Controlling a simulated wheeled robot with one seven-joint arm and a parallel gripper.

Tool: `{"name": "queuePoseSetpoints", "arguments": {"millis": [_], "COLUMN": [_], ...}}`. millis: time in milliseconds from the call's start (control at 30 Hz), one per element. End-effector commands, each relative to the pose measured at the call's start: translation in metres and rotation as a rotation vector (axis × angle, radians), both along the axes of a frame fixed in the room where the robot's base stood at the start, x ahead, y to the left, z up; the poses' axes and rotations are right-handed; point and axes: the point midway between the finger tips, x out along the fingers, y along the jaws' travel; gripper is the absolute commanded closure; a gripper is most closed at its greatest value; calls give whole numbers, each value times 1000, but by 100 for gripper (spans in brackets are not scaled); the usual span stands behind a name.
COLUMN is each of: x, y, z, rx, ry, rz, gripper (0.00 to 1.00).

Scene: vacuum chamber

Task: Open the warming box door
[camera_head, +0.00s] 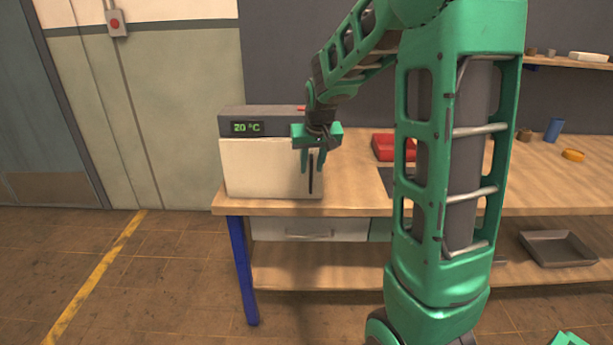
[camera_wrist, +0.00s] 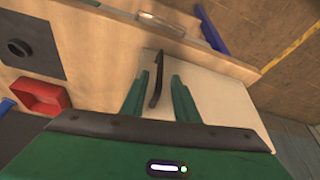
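The warming box (camera_head: 267,165) is a pale box with a dark top panel and a green "20 °C" display, standing at the left end of the wooden workbench. Its front door is shut. A dark vertical bar handle (camera_head: 311,174) sits on the door's right side, and the handle also shows in the wrist view (camera_wrist: 157,80). My green gripper (camera_head: 313,160) is in front of the door at the handle. In the wrist view its two fingers (camera_wrist: 160,95) are apart, with the handle showing between them. I cannot tell whether either finger touches the handle.
A red tray (camera_head: 392,147) and a dark plate with a round part (camera_wrist: 33,48) lie on the workbench (camera_head: 352,188) right of the box. A drawer (camera_head: 310,230) is under the bench. The floor left of the bench is clear.

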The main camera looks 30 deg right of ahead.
Motion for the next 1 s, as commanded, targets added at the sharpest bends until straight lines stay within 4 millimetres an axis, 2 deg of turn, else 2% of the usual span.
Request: {"name": "queuePoseSetpoints", "arguments": {"millis": [100,300,700,800,833,933,967,1000], "x": [6,14,16,16,16,16,16,16], "y": [-3,-6,-7,-7,-7,-6,5,0], "z": [-19,-38,-43,-43,-43,-43,-43,-43], "rx": [1,0,0,0,0,1,1,1], "ry": [4,1,1,0,0,0,0,-1], "rz": [0,0,0,0,0,0,6,2], "gripper": [72,72,72,96,100,100,100,100]}}
